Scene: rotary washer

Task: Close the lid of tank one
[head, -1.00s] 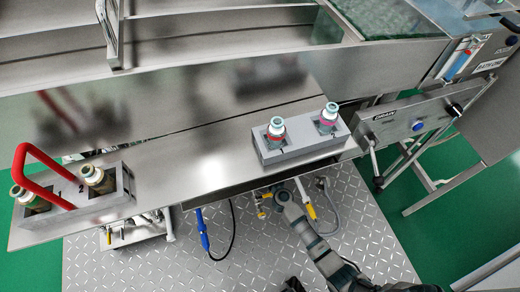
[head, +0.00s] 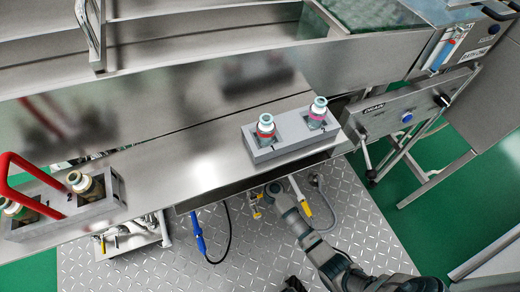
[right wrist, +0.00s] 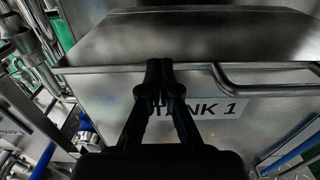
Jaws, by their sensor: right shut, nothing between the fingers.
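In the right wrist view, the front of tank one (right wrist: 265,115) carries a "TANK 1" label, partly hidden by my fingers. A flat metal surface (right wrist: 200,35) with a straight front edge lies above the label; I cannot tell whether it is the lid. A bent metal handle bar (right wrist: 265,88) runs along the front to the right of my fingers. My right gripper (right wrist: 160,68) is shut and empty, its tips close to the edge above the label; contact is unclear. In the head view, my right arm reaches to the counter's front edge, and its gripper is hidden. My left gripper does not show.
On the metal counter (head: 200,165) stand a two-bottle grey rack (head: 285,150) and, at left, a rack with a red handle (head: 15,160). A blue-handled hose (head: 198,238) hangs below. Diamond-plate floor (head: 165,285) is open in front.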

